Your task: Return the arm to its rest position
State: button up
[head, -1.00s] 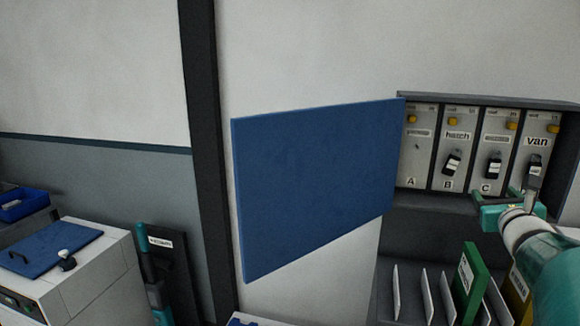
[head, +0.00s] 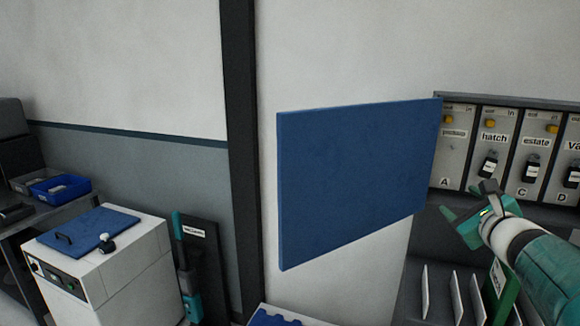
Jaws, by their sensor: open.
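My gripper (head: 466,212) is at the right of the head view, at the end of my teal and white arm. Its jaws are open, and I see nothing held between them. It is in front of the lower edge of the panel of switches (head: 458,150), apart from the knobs as far as I can tell. The panel has sections lettered A, C and D, with black knobs and yellow buttons; labels read "hatch" and "estate". The letter of the hatch section is hidden behind my gripper.
A blue board (head: 360,180) stands out left of the panel. White dividers (head: 456,298) and a green one (head: 502,290) stand below.

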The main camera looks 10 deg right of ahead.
jog(key=s+a+f+n+g+y, duration=0.2)
jog(key=a+n, duration=0.3)
jog(key=a, duration=0.3)
jog(key=s+a+f+n+g+y, duration=0.1)
jog(key=a+f+n+y, duration=0.15)
jog(key=a+n, duration=0.35)
jog(key=s+a+f+n+g+y, duration=0.2)
jog(key=a+n+y, duration=0.15)
jog(key=a, duration=0.55)
jog(key=s+a+f+n+g+h, duration=0.2)
jog(key=s+f+n+g, duration=0.1)
jog(key=s+n, duration=0.4)
jog(key=s+a+f+n+g+h, duration=0.3)
jog(key=s+f+n, duration=0.3)
jog(key=s+n, duration=0.1)
jog(key=shift+s+f+n, duration=0.15)
jog(key=shift+s+n, duration=0.2)
jog(key=shift+n, duration=0.5)
dwell(3.5)
